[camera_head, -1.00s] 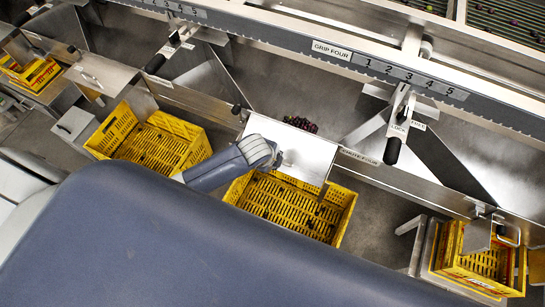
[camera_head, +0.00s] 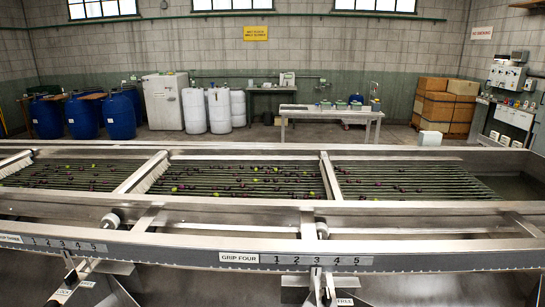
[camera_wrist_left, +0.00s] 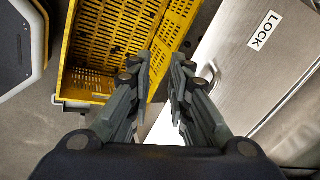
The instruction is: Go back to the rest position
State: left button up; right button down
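My left gripper (camera_wrist_left: 161,68) shows only in the left wrist view. Its two dark fingers stand apart with nothing between them. Behind and to the left of the fingers is a yellow slatted crate (camera_wrist_left: 72,84), with only a few dark specks visible in it. To the right of the fingers is a bare metal panel (camera_wrist_left: 235,60) with a LOCK label (camera_wrist_left: 263,30). The fingers appear apart from crate and panel. Neither gripper shows in the head view, and my right gripper is in no current view.
The roller sizer (camera_head: 420,262) spans the head view, with small dark and green fruit on its rollers (camera_head: 250,180). A GRIP FOUR label (camera_head: 238,258) and numbered scale run along its front rail. Blue barrels (camera_head: 117,115), white drums (camera_head: 219,110) and a table (camera_head: 331,112) stand behind.

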pick_arm(q)
jog(key=s+a+f+n+g, duration=0.25)
jog(key=s+f+n, duration=0.35)
jog(key=s+f, duration=0.8)
jog(key=s+f+n+b, duration=0.1)
jog(key=s+f+n, duration=0.2)
jog(key=s, duration=0.7)
jog(key=s+f+n, duration=0.3)
jog(key=s+f, duration=0.3)
jog(key=s, duration=0.4)
jog(key=shift+s+a+f+g+b, duration=0.2)
jog(key=shift+s+a+g+b, duration=0.15)
jog(key=shift+g+b, duration=0.1)
jog(key=shift+w, duration=0.1)
jog(key=shift+c, duration=0.3)
